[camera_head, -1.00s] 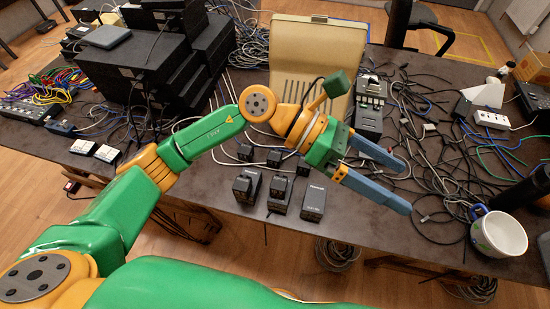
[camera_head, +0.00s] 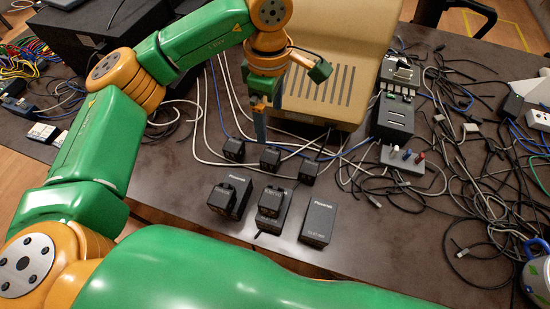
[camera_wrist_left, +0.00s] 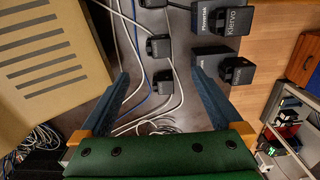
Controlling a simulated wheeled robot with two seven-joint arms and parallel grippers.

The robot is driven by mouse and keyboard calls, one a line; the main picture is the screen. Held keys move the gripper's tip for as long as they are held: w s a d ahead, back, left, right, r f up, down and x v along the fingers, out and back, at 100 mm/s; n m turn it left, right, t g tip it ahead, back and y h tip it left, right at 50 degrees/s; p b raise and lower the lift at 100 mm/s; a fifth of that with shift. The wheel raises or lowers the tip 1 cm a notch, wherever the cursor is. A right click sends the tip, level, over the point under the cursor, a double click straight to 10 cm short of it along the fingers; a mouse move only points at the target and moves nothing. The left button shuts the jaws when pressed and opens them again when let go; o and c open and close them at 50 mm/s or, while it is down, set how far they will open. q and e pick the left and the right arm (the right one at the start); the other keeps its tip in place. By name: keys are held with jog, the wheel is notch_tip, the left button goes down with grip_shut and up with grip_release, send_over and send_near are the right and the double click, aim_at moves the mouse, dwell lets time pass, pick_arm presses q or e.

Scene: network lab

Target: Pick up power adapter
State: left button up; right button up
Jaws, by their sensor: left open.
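Several black power adapters lie on the dark table. Three small cube-shaped adapters form a back row: left (camera_head: 233,150), middle (camera_head: 270,158) and right (camera_head: 308,170). In front are larger black blocks (camera_head: 317,223), two of them with a smaller plug-like block (camera_head: 222,197) on or against them. My left gripper (camera_head: 261,138) points down just behind the small row, its blue fingers partly overlapping in the head view. In the left wrist view the fingers are spread and empty, with a small adapter (camera_wrist_left: 164,83) between the tips in the picture. Its height above the table is hard to tell.
A beige slotted case (camera_head: 335,85) stands right behind my left gripper. White and blue cables (camera_head: 205,125) run behind the small adapters. Black cables and grey devices (camera_head: 395,118) crowd the right. The table in front of the larger blocks is mostly bare.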

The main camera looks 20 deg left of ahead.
pick_arm(q)
jog(key=b, duration=0.8)
send_near(271, 154)
jog(key=f, duration=0.5)
jog(key=shift+w+d, duration=0.1)
jog(key=shift+w, duration=0.15)
jog(key=shift+s+f, duration=0.1)
jog(key=shift+f, duration=0.2)
notch_tip(271, 154, down, 6)
jog(key=shift+s+r+p, duration=0.1)
jog(key=shift+s+p, duration=0.05)
jog(key=shift+p, duration=0.65)
jog(key=c, duration=1.5)
pick_arm(e)
notch_tip(271, 154, down, 8)
jog(key=shift+w+f, duration=0.2)
jog(key=shift+f, duration=0.05)
